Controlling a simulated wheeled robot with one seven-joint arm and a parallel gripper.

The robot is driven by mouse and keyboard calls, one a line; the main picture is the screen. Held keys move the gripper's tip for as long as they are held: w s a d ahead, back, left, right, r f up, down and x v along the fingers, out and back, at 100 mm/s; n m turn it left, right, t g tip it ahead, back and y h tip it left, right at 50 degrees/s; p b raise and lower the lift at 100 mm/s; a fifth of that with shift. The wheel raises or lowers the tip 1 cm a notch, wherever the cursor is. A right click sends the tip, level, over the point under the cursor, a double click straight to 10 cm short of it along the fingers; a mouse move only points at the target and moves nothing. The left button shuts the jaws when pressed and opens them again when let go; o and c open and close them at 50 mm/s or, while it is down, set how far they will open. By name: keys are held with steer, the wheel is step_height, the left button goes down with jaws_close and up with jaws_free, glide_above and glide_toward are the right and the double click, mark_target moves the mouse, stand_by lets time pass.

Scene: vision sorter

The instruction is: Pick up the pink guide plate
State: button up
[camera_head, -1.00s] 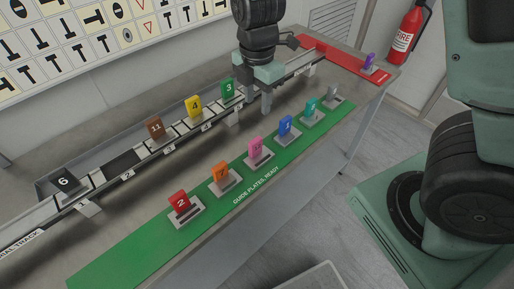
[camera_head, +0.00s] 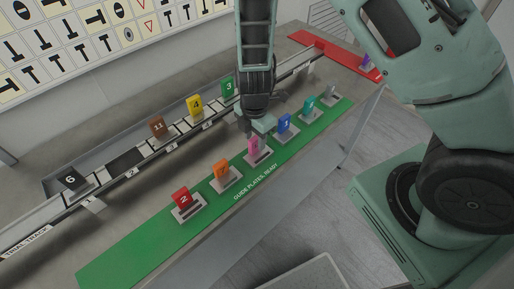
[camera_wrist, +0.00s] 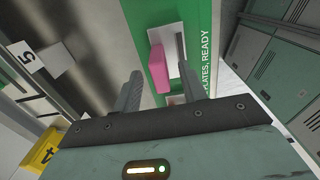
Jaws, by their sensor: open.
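The pink guide plate (camera_head: 254,146) stands upright in a grey holder on the green mat (camera_head: 120,256), between the orange plate (camera_head: 221,169) and the blue plate (camera_head: 285,123). My gripper (camera_head: 252,132) is open and empty, just above and behind the pink plate in the head view. In the wrist view the pink plate (camera_wrist: 158,68) shows beyond the two fingers of my gripper (camera_wrist: 157,72), nearer the right finger. The plate is not gripped. My arm hides part of the track behind it in the head view.
On the green mat, a red plate (camera_head: 181,199), a teal plate (camera_head: 308,103) and a grey plate also stand. The track behind holds black (camera_head: 70,181), brown (camera_head: 158,127), yellow (camera_head: 194,106) and green (camera_head: 228,88) plates. A purple plate (camera_head: 367,63) stands on the red mat.

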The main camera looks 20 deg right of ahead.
steer(key=shift+f, duration=0.9)
jaws_close()
steer(key=shift+r, duration=0.1)
